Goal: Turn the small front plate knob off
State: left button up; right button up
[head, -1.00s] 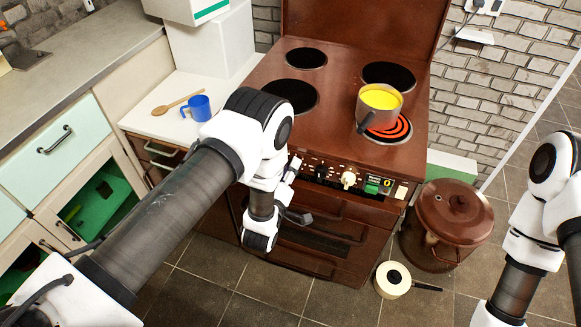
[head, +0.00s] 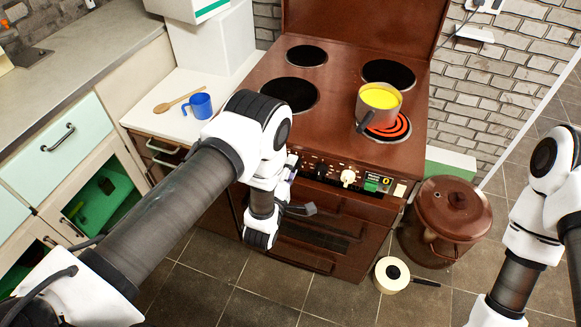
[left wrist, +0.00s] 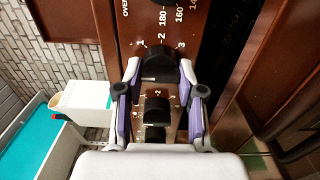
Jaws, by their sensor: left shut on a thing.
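The brown stove has a front panel of knobs (head: 320,170). The small front right plate (head: 400,128) glows red under a pot of yellow liquid (head: 380,103). My left gripper (head: 291,164) is at the left part of the panel, mostly hidden by its own wrist. In the left wrist view, its purple-padded fingers (left wrist: 160,72) are shut on a black knob (left wrist: 160,66) marked 1, 2, 3. More black knobs (left wrist: 156,110) lie between the fingers, nearer the palm. Which plate the held knob serves cannot be told. My right arm shows at the right; its gripper is out of view.
A blue mug (head: 199,106) and wooden spoon (head: 178,99) lie on the counter left of the stove. A large brown lidded pot (head: 453,210) and a small cream pan (head: 392,278) stand on the floor at the right. The floor before the stove is clear.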

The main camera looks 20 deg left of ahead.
pick_arm(q)
jog(key=o, duration=1.1)
jog(key=shift+o, duration=0.2)
jog(key=s, duration=0.7)
jog(key=shift+s, duration=0.2)
jog(key=shift+a, duration=0.1)
